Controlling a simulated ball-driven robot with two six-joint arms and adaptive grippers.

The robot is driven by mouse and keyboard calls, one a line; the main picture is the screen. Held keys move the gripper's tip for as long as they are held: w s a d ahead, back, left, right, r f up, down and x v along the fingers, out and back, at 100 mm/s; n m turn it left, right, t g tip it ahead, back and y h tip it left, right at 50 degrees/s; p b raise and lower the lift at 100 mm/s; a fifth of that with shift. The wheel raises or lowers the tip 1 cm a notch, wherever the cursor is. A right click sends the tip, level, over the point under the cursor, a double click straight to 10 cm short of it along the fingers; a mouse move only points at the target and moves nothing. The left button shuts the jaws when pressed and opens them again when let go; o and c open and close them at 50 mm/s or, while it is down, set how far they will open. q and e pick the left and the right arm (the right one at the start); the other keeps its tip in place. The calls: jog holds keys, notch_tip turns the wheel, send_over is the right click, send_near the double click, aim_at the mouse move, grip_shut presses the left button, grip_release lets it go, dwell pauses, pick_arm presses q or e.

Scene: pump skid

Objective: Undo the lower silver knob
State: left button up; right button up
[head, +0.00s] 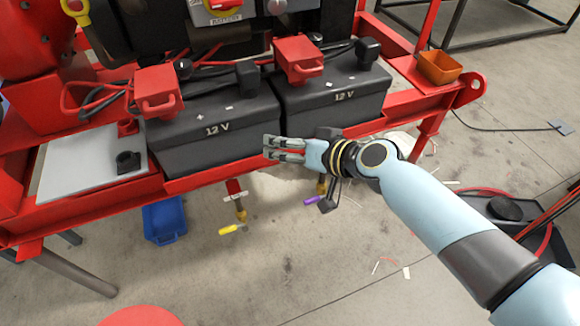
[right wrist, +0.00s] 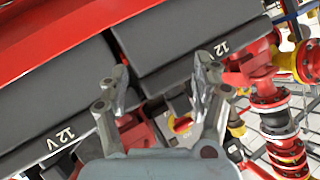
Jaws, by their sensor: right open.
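My right gripper (head: 270,148) is open and empty, in front of the two black 12 V batteries at the red frame's front edge. In the right wrist view its two fingers (right wrist: 160,78) are spread, with the batteries beyond. I cannot make out the lower silver knob for certain. A small round grey piece (head: 277,7) sits on the panel at the top edge of the head view, beside a red and yellow battery switch (head: 222,5). The switch also shows between the fingers in the right wrist view (right wrist: 181,124). My left gripper is not in view.
The left battery (head: 215,130) and right battery (head: 345,97) carry red terminal covers. The red skid rail (head: 215,177) runs below them. Yellow and purple handled valves hang underneath. A blue bin (head: 164,221) stands on the floor, and an orange bin (head: 439,67) sits at the right.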

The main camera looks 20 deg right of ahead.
jog(key=shift+g+h, duration=0.3)
jog(key=shift+g, duration=0.4)
jog(key=shift+s+d+f, duration=0.1)
jog(key=shift+s+f, duration=0.35)
jog(key=shift+f, duration=0.35)
jog(key=shift+s+a+f, duration=0.1)
jog(key=shift+s+f, duration=0.3)
jog(key=shift+f, duration=0.45)
jog(key=shift+s+d+f, duration=0.1)
jog(key=shift+s+f, duration=0.35)
jog(key=shift+f, duration=0.35)
jog(key=s+d+f+n+g+h, duration=0.1)
jog(key=s+d+f+g, duration=0.15)
jog(key=s+f, duration=0.65)
jog(key=s+d+f+g+h, duration=0.2)
jog(key=s+d+f, duration=0.1)
jog(key=s+f, duration=0.6)
jog(key=s+d+f+g, duration=0.1)
jog(key=s+d+f, duration=0.1)
jog(key=s, duration=0.6)
jog(key=s+d+f+g+h, duration=0.1)
jog(key=s+d+f+g, duration=0.1)
jog(key=s, duration=0.6)
jog(key=s+d+f+g+h, duration=0.1)
jog(key=s+d+f+g, duration=0.1)
jog(key=s, duration=0.7)
notch_tip(320, 180, down, 2)
jog(key=shift+d+f+n, duration=0.1)
jog(key=shift+d+n, duration=0.3)
jog(key=shift+d, duration=0.05)
